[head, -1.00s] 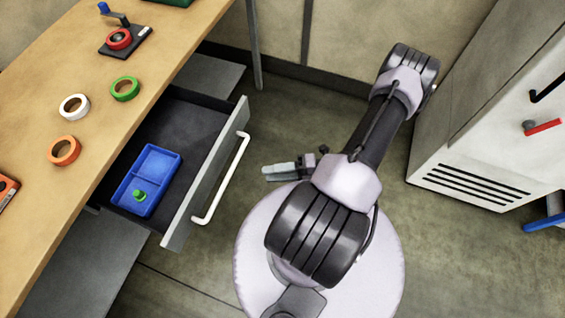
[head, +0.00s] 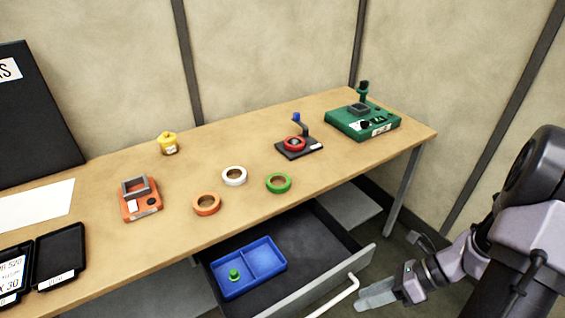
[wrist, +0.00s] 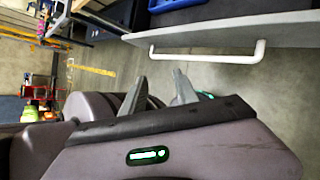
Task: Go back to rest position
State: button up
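My gripper (head: 374,294) is at the lower right of the head view, in front of the open drawer (head: 322,292). In the wrist view my gripper (wrist: 160,76) shows two grey fingers standing apart with nothing between them. The drawer's white handle (wrist: 207,56) lies beyond the fingertips in that view, apart from them. The drawer stands pulled out under the table and holds a blue two-compartment tray (head: 262,243). A small green piece (head: 234,275) sits in the tray's left compartment.
The open drawer juts into the floor space.

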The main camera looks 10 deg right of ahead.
jog(key=s+a+r+n+t+h, duration=0.1)
jog(key=a+r+n+h, duration=0.2)
jog(key=a+r+n, duration=0.6)
jog(key=s+a+r+n+t+h, duration=0.2)
jog(key=a+r+n+h, duration=0.2)
jog(key=a+r+n, duration=0.5)
notch_tip(320, 180, up, 3)
jog(key=n, duration=0.7)
jog(key=shift+r+h+b, duration=0.15)
jog(key=shift+h+b, duration=0.15)
